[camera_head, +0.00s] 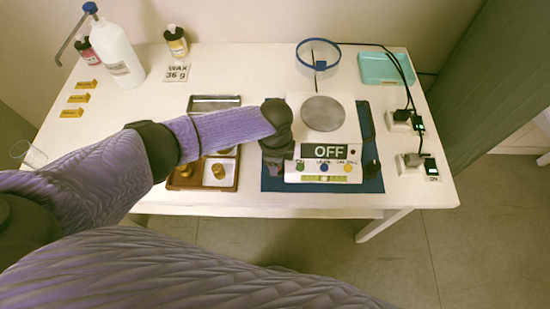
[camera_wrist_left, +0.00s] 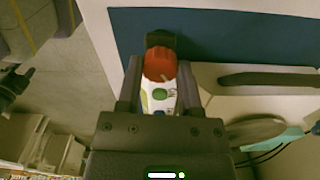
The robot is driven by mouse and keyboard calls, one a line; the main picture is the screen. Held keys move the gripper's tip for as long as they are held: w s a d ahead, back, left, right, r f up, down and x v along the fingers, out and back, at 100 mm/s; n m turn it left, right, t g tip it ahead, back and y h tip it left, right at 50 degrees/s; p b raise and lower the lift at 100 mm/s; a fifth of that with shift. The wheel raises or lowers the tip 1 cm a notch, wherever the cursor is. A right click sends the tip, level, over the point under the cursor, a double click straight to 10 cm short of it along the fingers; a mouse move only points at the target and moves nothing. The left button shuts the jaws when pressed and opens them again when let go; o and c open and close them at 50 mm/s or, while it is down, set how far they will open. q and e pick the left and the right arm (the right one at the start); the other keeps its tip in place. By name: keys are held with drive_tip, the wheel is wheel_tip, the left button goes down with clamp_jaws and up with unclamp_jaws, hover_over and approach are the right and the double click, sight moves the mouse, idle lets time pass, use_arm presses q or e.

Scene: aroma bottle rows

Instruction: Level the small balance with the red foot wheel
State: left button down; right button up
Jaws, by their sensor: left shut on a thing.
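The small white balance (camera_head: 295,176) stands on a blue mat (camera_head: 375,186) near the table's front edge. It has a round grey pan (camera_head: 322,113), a display reading OFF (camera_head: 328,151), coloured buttons and a yellow-green strip on its front. My left gripper (camera_head: 274,165) is at the balance's front left corner, pointing down. In the left wrist view, the red foot wheel (camera_wrist_left: 159,64) sits between my left fingers, which are shut on it. The wheel is hidden behind the gripper in the head view. The bubble's position is too small to tell. My right gripper is not in view.
A wooden tray (camera_head: 230,188) with brass weights lies left of the balance, with a metal tray (camera_head: 214,103) behind it. A blue-rimmed round container (camera_head: 318,55) and a teal tray (camera_head: 384,68) stand behind. Power plugs (camera_head: 413,159) are at the right; bottles stand back left.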

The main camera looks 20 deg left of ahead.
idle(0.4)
use_arm(q)
drive_tip(key=shift+c, duration=1.3)
unclamp_jaws()
wheel_tip(320, 180, up, 10)
drive_tip(key=p, duration=0.4)
